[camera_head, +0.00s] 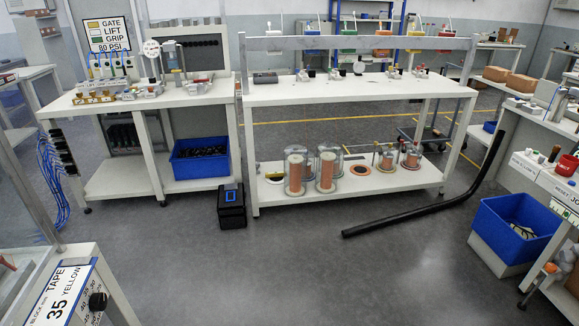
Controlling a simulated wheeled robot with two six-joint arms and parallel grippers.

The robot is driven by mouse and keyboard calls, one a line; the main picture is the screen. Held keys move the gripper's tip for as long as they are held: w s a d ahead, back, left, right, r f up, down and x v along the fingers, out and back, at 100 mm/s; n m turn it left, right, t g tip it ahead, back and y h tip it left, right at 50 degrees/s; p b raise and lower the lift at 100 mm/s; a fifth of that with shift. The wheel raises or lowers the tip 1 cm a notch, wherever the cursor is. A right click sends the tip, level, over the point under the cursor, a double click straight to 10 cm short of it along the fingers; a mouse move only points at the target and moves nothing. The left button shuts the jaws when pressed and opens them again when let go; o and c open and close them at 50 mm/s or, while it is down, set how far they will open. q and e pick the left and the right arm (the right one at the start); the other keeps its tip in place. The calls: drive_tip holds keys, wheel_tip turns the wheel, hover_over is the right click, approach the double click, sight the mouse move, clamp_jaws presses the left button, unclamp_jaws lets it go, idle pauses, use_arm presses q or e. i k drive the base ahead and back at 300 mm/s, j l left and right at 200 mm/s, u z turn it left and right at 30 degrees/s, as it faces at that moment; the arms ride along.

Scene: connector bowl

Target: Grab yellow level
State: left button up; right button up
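I cannot make out a yellow level for certain. Small yellowish pieces (92,99) lie along the front of the left workbench, too small to identify. Neither of my grippers is in view.
The left workbench (150,101) and the middle white table (350,92) stand ahead, with copper-coloured coils (296,172) on the middle table's lower shelf. A black box (231,206) and a long black bent tube (420,212) lie on the floor. A blue bin (512,228) is at right. The near floor is clear.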

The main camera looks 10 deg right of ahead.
sight(280, 172)
drive_tip(key=i+z, duration=0.1)
drive_tip(key=i, duration=0.4)
drive_tip(key=i+j+z, duration=0.1)
drive_tip(key=i, duration=0.4)
drive_tip(key=i+j+z, duration=0.15)
drive_tip(key=i, duration=0.3)
drive_tip(key=i+j+z, duration=0.1)
drive_tip(key=i, duration=0.4)
drive_tip(key=i+j, duration=0.25)
drive_tip(key=j, duration=0.15)
drive_tip(key=i+j+z, duration=0.1)
drive_tip(key=i+j, duration=0.2)
